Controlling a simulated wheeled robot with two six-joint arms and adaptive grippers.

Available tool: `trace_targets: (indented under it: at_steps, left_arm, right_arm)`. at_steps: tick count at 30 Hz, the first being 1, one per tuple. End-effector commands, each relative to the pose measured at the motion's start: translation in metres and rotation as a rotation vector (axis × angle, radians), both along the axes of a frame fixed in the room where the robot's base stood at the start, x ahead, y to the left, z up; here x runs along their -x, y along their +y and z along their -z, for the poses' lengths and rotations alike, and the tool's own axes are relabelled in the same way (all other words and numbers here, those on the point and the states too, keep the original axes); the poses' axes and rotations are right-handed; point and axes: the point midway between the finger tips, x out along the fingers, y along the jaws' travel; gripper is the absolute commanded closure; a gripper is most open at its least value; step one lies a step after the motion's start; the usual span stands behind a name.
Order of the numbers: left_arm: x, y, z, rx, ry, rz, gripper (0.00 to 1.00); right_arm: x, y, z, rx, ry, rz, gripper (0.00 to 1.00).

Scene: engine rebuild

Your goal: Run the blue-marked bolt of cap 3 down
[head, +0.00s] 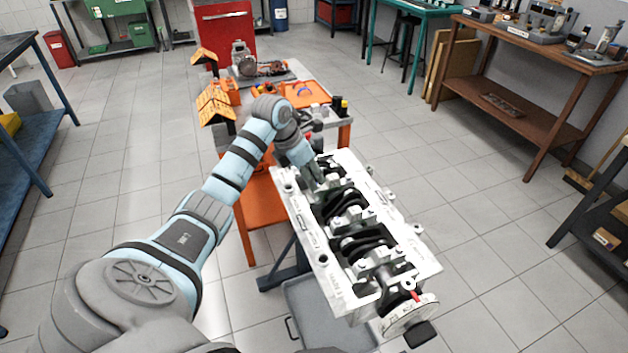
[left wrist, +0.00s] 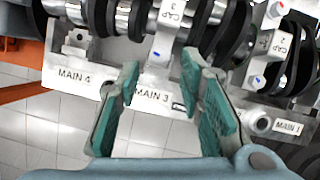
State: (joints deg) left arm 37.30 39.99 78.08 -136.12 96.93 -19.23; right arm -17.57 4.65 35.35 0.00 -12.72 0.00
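The pale engine block (head: 318,252) lies on its stand with its bearing caps and dark crankshaft (head: 350,210) facing up. In the left wrist view, cap 3 (left wrist: 171,20) is a light metal cap across the crankshaft, with a small blue mark (left wrist: 156,53) at its near end, above the MAIN 3 label (left wrist: 152,97). My right gripper is out of view.
Cap 2 (left wrist: 276,45), with red and blue marks, is right of cap 3. An orange cart (head: 262,215) with parts and orange bins stands behind the block. A disc with a red pointer (head: 408,315) is at the block's near end.

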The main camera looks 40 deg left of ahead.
Motion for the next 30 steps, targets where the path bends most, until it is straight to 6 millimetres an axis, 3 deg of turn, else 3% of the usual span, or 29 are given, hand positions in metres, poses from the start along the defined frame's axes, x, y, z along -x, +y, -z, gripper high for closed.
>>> trace_targets:
  at_steps: [3, 6, 13, 14, 20, 25, 30]
  left_arm:
    - [-0.008, -0.002, 0.021, 0.001, 0.001, -0.001, 0.66]
    - [-0.011, -0.003, 0.029, 0.001, 0.000, 0.000, 0.66]
    - [-0.012, -0.003, 0.030, 0.000, -0.001, 0.000, 0.66]
    - [-0.012, -0.003, 0.030, 0.000, -0.001, 0.000, 0.67]
    - [-0.012, -0.003, 0.030, 0.000, -0.001, 0.000, 0.99]
    - [-0.012, -0.003, 0.029, 0.000, 0.000, -0.013, 1.00]
    - [-0.012, -0.006, 0.025, 0.005, 0.002, -0.198, 1.00]
  right_arm:
    - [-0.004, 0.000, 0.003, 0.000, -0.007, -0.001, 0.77]
    - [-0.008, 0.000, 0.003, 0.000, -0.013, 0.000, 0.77]
    - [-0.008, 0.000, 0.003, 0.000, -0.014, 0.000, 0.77]
    - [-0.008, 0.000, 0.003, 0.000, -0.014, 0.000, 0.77]
    - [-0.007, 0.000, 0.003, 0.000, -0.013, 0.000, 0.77]
    - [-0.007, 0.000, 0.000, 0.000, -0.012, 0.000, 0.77]
    - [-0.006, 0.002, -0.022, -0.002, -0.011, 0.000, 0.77]
